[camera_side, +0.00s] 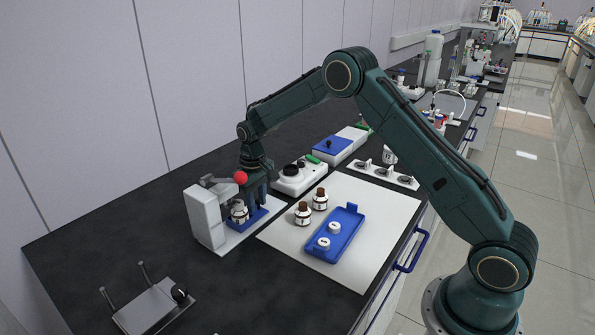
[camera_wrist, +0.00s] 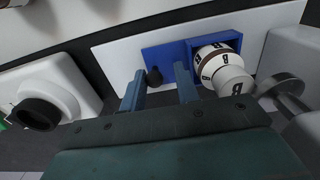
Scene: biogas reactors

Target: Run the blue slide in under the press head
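The blue slide (camera_side: 259,216) sits on a white base plate beside the white press (camera_side: 204,216). In the wrist view, the slide (camera_wrist: 165,54) carries a short black knob (camera_wrist: 154,76) and a white-labelled bottle (camera_wrist: 214,62). The bottle also shows on the slide in the side view (camera_side: 239,212). A round grey part (camera_wrist: 281,88), apparently the press head, is at the right of the wrist view, close to the bottle. My gripper (camera_wrist: 159,72) is open, its two fingers apart, with the knob showing between them. Contact with the knob cannot be told.
A red ball (camera_side: 240,177) tops the press lever near my gripper. A white device with a black dial (camera_side: 292,174) stands behind. Two brown-capped bottles (camera_side: 303,213) and a blue tray (camera_side: 349,231) with white caps are on a white mat. A metal stand (camera_side: 150,305) is front left.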

